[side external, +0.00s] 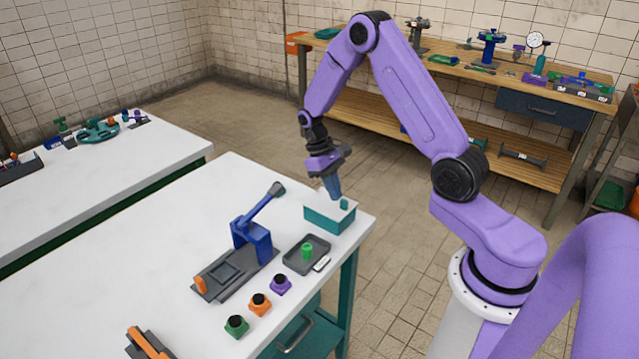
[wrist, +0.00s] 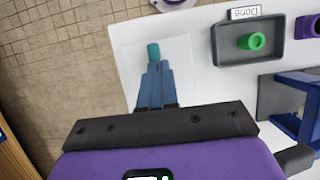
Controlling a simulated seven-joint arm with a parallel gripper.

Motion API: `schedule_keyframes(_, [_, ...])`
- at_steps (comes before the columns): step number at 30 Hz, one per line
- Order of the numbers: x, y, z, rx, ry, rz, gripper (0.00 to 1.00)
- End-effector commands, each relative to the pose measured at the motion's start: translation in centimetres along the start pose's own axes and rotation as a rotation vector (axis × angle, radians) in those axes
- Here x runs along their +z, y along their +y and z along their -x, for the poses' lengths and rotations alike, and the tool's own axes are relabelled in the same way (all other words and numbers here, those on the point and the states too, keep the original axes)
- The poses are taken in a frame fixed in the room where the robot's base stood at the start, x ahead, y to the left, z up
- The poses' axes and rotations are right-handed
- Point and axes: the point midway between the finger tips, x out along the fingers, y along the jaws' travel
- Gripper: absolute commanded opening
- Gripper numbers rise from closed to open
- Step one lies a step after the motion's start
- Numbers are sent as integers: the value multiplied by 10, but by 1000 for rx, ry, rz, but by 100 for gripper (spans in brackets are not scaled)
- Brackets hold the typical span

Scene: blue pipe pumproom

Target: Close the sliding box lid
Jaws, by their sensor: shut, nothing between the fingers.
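The teal box (side external: 327,220) stands near the right corner of the white table. Its pale lid (side external: 318,207) covers the visible top, and a small green knob (side external: 344,204) stands on it toward the right. In the wrist view the pale lid (wrist: 128,60) fills the area around the green knob (wrist: 153,51). My gripper (side external: 335,196) points down over the box with its blue fingers shut. In the wrist view the shut fingertips (wrist: 157,66) are right beside the knob, not around it. I cannot tell whether they touch it or how far the lid is open.
A dark tray (side external: 305,255) with a green ring-like part and a white label sits close in front of the box. A blue lever press (side external: 250,240) stands to the left. Several coloured button blocks (side external: 260,304) line the front. Table space behind the press is clear.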

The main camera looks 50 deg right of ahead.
Motion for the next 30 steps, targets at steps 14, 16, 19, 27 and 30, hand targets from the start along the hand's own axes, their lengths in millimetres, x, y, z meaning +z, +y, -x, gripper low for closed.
schedule_keyframes(14, [3, 0, -2, -1, -6, -1, 0])
schedule_keyframes(16, [1, 0, -1, -1, -6, -1, 0])
schedule_keyframes(19, [-8, 0, 2, 0, -3, 0, 0])
schedule_keyframes(27, [-38, 0, 24, 1, 9, 0, 0])
schedule_keyframes(30, [-37, 0, 47, 2, 10, 0, 0])
